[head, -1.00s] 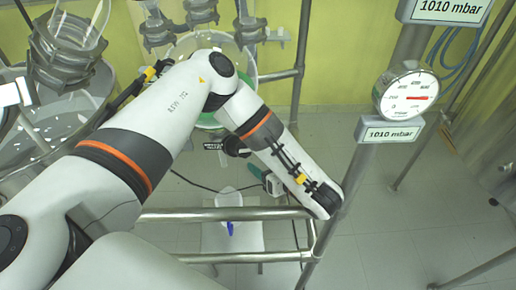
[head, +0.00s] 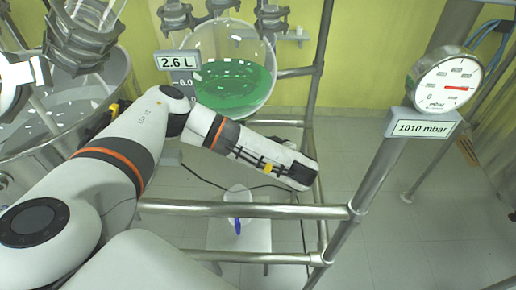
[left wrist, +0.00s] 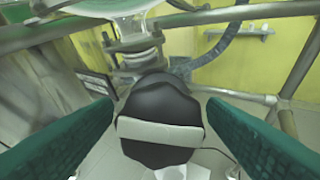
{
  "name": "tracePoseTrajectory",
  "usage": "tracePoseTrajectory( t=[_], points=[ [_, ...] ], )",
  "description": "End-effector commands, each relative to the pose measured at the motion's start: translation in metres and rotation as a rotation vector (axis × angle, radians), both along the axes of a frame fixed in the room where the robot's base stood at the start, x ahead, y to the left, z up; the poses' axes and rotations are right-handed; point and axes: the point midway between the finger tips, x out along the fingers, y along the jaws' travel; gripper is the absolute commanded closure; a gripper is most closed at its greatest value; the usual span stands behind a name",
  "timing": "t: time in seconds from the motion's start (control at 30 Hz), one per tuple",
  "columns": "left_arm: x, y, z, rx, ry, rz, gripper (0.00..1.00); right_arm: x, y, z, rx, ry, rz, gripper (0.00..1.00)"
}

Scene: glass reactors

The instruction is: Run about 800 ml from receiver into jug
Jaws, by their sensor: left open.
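The receiver (head: 205,50) is a round glass vessel holding green liquid, in the head view behind my left arm; its label (head: 177,62) reads 2.6 L. The jug (head: 238,195) is a pale, clear vessel with a blue mark, standing on a white stool below. My left gripper (left wrist: 160,112) is open in the left wrist view, its two green fingers on either side of a black rounded part with a light grey bar (left wrist: 160,132). I cannot tell whether they touch it. The gripper is hidden in the head view. My right gripper is out of view.
Metal rails (head: 240,211) cross in front of the stool. A pressure gauge (head: 447,85) with a 1010 mbar label stands on a post at right. A large glass vessel in a metal bath (head: 120,85) is at left. The right-hand floor is mostly clear.

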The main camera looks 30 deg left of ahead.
Motion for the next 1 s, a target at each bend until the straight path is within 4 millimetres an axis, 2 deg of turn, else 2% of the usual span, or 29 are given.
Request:
tracePoseTrajectory(
  t=[0.37, 0.63, 1.0],
  points=[
    [0.0013, 0.0035, -0.0006, 0.001, 0.000, 0.000, 0.35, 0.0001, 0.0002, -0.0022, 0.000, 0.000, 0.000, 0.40],
    [0.0014, 0.0034, -0.0007, 0.001, 0.000, 0.000, 0.78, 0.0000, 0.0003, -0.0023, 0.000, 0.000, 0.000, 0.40],
    [0.0013, 0.0033, -0.0003, -0.021, -0.049, 0.033, 0.78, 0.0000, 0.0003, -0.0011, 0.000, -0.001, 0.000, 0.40]
  ],
)
